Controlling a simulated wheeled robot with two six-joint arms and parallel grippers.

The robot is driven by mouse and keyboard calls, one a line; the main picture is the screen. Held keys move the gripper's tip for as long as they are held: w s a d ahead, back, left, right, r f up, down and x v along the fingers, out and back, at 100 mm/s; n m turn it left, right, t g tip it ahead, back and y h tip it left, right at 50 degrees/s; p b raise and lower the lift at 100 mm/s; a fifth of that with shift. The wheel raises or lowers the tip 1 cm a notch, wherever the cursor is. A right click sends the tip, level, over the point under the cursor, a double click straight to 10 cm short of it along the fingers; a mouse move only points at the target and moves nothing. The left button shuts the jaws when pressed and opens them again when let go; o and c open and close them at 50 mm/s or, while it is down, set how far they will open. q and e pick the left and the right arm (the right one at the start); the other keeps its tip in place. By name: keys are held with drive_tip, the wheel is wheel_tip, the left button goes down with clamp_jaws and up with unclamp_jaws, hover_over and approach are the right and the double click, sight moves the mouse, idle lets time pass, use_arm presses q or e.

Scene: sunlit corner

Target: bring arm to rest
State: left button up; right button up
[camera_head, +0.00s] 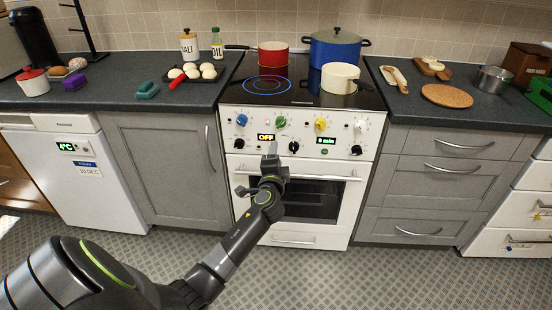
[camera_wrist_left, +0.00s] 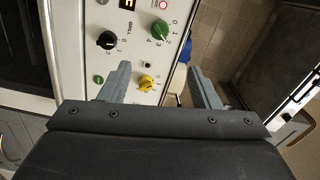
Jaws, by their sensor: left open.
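My left arm (camera_head: 213,262) reaches in from the lower left across the floor towards the stove. Its gripper (camera_head: 257,170) is open in front of the white stove (camera_head: 230,150), near the black knobs and the oven handle. In the left wrist view the two grey fingers (camera_wrist_left: 160,72) are spread apart with nothing held between them. The stove panel (camera_wrist_left: 120,50) lies beyond them, with a green knob (camera_wrist_left: 160,30), a black knob (camera_wrist_left: 106,40) and a yellow knob (camera_wrist_left: 147,83). I cannot tell whether a finger touches the panel. My right gripper is not in view.
On the hob stand a red pan (camera_head: 272,56), a blue pot (camera_head: 334,50) and a white pot (camera_head: 340,79); the ringed burner (camera_head: 267,86) is bare. The oven handle (camera_head: 310,177) sticks out near my gripper. The floor (camera_head: 420,278) at right is clear.

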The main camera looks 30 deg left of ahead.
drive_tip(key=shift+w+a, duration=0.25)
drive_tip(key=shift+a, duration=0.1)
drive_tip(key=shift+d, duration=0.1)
